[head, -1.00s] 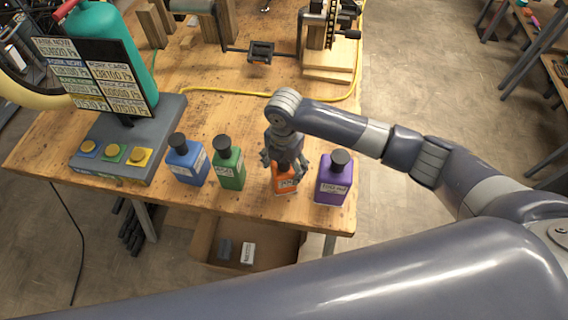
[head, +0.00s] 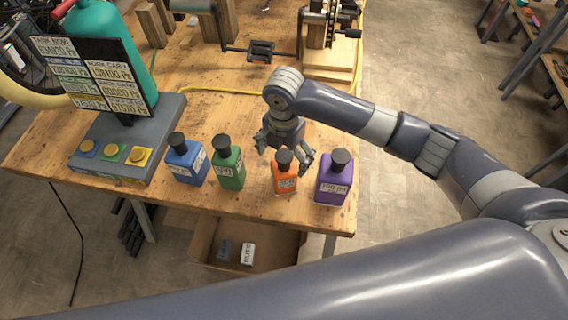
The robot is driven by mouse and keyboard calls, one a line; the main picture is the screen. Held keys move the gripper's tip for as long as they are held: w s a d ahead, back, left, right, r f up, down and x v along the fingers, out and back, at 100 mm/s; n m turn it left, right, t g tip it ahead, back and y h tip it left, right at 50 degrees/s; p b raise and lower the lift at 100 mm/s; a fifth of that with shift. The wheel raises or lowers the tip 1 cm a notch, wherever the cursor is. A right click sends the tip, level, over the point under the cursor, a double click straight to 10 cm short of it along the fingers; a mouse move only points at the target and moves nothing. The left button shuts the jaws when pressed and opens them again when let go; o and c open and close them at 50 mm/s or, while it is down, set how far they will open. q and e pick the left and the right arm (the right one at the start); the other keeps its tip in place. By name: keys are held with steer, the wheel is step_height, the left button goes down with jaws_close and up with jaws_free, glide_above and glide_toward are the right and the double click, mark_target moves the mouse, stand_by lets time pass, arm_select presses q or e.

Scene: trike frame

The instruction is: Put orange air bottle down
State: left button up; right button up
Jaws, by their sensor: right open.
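The orange air bottle (head: 285,182) stands upright on the wooden table near its front edge, with its black cap showing. It stands between the green bottle (head: 229,168) and the purple bottle (head: 333,182). My right gripper (head: 284,160) is open just above and behind the orange bottle, with its fingers spread to either side of the cap. I cannot tell whether a finger still touches the bottle. My left gripper does not show.
A blue bottle (head: 186,163) stands left of the green one. A grey box (head: 155,133) with coloured buttons and a display board (head: 95,75) is at the left. A pedal crank (head: 262,50) is at the back. An open drawer (head: 270,243) sits below the table's front edge.

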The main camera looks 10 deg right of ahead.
step_height(320, 180, up, 7)
steer(key=shift+r+b, duration=0.15)
steer(key=shift+b, duration=0.25)
steer(key=shift+c, duration=0.2)
stand_by(2.9)
